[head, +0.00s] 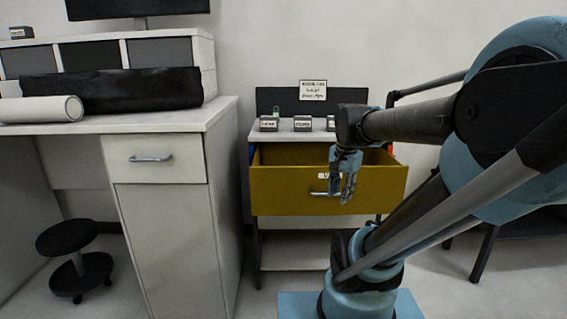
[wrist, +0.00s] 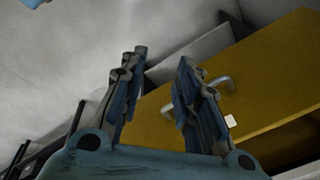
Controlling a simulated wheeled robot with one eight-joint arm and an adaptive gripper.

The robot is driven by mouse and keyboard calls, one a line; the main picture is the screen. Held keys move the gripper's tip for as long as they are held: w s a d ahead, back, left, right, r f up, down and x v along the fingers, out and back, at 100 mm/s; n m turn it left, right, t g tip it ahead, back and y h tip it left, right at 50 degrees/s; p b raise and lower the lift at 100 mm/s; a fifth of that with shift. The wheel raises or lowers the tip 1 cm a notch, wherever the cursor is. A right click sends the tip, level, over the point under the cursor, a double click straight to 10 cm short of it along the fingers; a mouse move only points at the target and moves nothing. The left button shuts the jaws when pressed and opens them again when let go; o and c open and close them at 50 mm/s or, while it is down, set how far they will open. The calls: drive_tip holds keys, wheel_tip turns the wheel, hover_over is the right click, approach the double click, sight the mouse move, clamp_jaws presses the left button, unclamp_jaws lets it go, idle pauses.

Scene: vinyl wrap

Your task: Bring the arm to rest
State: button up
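My gripper (head: 344,190) hangs from the raised arm in front of an open yellow drawer (head: 275,190), with its fingers pointing down in the head view. In the wrist view my gripper (wrist: 158,90) has its two fingers apart with nothing between them. The yellow drawer front (wrist: 265,70) and its metal handle (wrist: 220,83) lie beyond and beside the right finger. The handle also shows in the head view (head: 321,193), partly behind the fingers. I cannot tell from these views whether a finger touches the drawer.
A white desk (head: 222,112) with a drawer cabinet stands at the left, with a black stool (head: 68,237) under it. A white roll (head: 40,109) and a black bundle (head: 120,90) lie on it. Small labelled boxes (head: 302,123) stand above the yellow drawer.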

drive_tip(key=s+f+n, duration=0.9)
drive_tip(key=shift+d+f+n, duration=0.15)
drive_tip(key=shift+n, duration=0.25)
drive_tip(key=shift+w+f, duration=0.2)
drive_tip(key=shift+w, duration=0.2)
